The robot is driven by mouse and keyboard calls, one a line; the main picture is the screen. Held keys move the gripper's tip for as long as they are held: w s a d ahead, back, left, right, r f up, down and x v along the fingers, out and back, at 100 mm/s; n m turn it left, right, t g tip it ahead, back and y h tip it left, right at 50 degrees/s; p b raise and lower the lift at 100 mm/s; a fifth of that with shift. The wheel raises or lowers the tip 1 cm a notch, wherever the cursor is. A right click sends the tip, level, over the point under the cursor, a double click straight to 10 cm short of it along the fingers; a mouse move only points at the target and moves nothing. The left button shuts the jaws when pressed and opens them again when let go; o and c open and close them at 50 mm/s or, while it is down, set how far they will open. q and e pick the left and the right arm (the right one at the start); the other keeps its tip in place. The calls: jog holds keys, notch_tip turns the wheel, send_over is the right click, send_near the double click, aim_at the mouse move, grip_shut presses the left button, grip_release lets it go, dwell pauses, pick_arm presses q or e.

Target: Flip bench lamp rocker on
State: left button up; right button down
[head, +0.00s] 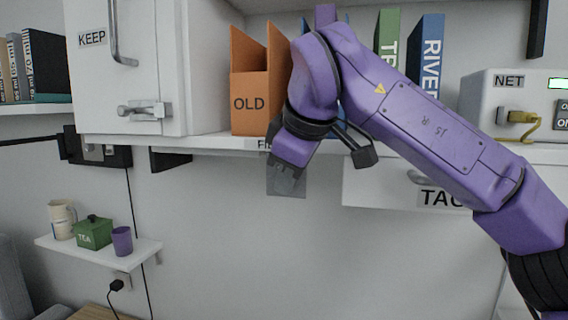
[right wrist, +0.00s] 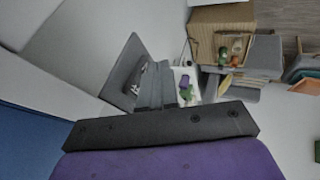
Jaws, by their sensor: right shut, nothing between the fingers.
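A dark switch box (head: 122,156) is mounted under the left end of the upper shelf, beneath the KEEP cabinet. Pale switch plates (head: 93,152) show on its front, but I cannot read a lamp label or tell the rocker's position. My right gripper (head: 286,190) hangs below the shelf edge under the OLD binder, pointing down. It is shut and empty, well to the right of the box and apart from it. In the right wrist view the fingers (right wrist: 168,95) show ahead of the dark mount, with a grey panel bearing light fittings (right wrist: 135,78) just left. My left gripper is not in view.
Cables hang by the wall. Binders (head: 250,90) stand above my gripper. The wall below the gripper is clear.

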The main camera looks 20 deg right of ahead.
jog(key=shift+w, duration=0.1)
jog(key=shift+w+d+f+b, duration=0.1)
jog(key=shift+w+b, duration=0.15)
jog(key=shift+b, duration=0.6)
